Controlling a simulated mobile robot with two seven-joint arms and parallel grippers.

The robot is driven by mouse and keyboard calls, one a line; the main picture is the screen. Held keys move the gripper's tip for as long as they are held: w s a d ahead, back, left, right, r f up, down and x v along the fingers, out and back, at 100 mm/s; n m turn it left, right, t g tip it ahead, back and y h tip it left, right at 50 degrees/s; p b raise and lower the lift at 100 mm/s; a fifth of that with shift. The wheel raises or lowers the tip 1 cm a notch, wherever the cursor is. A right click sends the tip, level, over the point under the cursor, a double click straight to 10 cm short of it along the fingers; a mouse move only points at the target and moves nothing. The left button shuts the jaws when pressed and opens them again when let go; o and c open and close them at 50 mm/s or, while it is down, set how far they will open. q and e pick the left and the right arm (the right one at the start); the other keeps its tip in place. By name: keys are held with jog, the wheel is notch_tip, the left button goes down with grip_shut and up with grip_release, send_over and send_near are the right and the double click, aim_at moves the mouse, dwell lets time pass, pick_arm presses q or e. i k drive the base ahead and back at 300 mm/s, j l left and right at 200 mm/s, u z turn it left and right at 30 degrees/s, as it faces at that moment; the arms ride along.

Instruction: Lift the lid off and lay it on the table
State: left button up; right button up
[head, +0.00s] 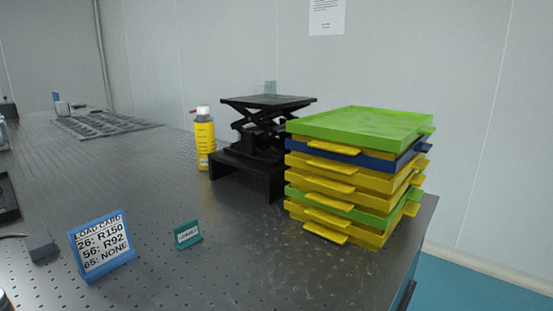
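A stack of coloured trays (303,175) stands near the right end of the optical table (150,200). A flat green piece with a low rim (362,124) lies on top of the stack; I cannot tell for certain whether it is the lid or a tray. Below it are a blue layer (382,164), several yellow layers and another green one, with tabs sticking out at the sides. The layers sit slightly uneven. Neither of my grippers is in view.
A black lab jack (268,101) on a black stand (232,172) is just behind and left of the stack. A yellow bottle (204,140), a blue load card (102,246) and a small green sign (187,234) stand further left. Bare tabletop lies in front of the stack.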

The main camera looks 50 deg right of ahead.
aim_at(393, 130)
jog(key=k+j+z, duration=0.1)
jog(key=z, duration=0.35)
jog(key=k+z, duration=0.2)
jog(key=z, duration=0.3)
jog(key=k+z, duration=0.2)
jog(key=z, duration=0.25)
